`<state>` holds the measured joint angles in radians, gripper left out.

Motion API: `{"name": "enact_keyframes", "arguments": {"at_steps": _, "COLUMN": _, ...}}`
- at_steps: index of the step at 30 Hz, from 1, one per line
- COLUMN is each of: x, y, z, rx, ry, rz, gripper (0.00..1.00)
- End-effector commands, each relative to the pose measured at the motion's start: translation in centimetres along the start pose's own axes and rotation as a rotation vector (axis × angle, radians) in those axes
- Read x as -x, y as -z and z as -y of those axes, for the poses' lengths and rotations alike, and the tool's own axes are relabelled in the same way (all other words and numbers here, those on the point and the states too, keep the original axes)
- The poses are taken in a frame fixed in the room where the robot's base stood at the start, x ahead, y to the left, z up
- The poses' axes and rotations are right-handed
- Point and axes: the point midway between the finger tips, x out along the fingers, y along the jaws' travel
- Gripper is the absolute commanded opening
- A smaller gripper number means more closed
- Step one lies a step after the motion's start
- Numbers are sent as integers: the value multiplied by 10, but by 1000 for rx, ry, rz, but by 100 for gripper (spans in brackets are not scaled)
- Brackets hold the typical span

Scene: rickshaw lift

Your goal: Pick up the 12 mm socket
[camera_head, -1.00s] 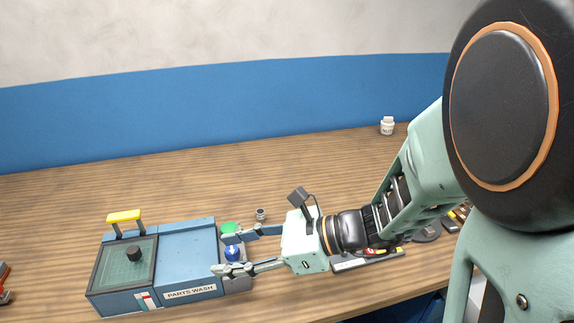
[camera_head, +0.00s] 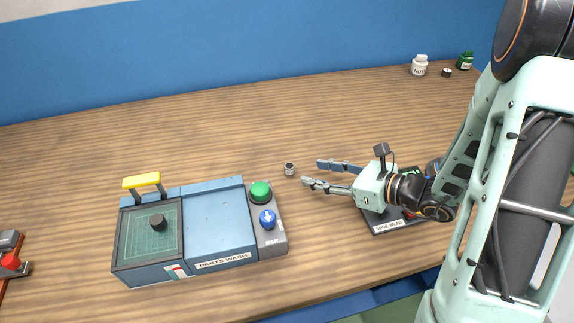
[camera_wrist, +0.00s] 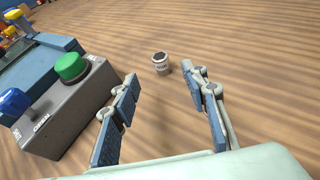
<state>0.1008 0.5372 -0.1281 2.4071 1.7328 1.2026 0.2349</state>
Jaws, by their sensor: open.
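A small silvery cylinder with a dark opening, apparently the socket (camera_head: 289,169), stands upright on the wooden table. A pale band with lettering too small to read runs around it in the wrist view (camera_wrist: 161,65). My gripper (camera_head: 311,172) is open and empty, to the right of the socket, with its fingertips pointing towards it. In the wrist view, the socket is just beyond the gap between the two fingertips (camera_wrist: 165,80) and is not touched by either finger.
A blue parts wash box (camera_head: 220,222) with a yellow handle stands left of the socket. A labelled dark tray (camera_head: 384,222) lies under my arm. Small bottles (camera_head: 419,65) stand at the back right.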

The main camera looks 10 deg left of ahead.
Motion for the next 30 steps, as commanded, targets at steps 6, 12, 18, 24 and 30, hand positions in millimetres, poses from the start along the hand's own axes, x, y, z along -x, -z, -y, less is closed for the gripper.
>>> {"name": "enact_keyframes", "arguments": {"at_steps": 6, "x": -36, "y": 0, "z": -2, "rx": 1, "ry": -5, "rz": 0, "gripper": 41}}
{"name": "enact_keyframes", "arguments": {"at_steps": 12, "x": -51, "y": 1, "z": 0, "rx": 1, "ry": -2, "rz": -1, "gripper": 41}}
{"name": "enact_keyframes", "arguments": {"at_steps": 18, "x": -80, "y": 6, "z": 0, "rx": 0, "ry": -6, "rz": -2, "gripper": 41}}
{"name": "enact_keyframes", "arguments": {"at_steps": 24, "x": -99, "y": 5, "z": 1, "rx": 1, "ry": -3, "rz": -1, "gripper": 41}}
{"name": "enact_keyframes", "arguments": {"at_steps": 30, "x": -100, "y": 5, "z": 1, "rx": 1, "ry": -2, "rz": 0, "gripper": 41}}
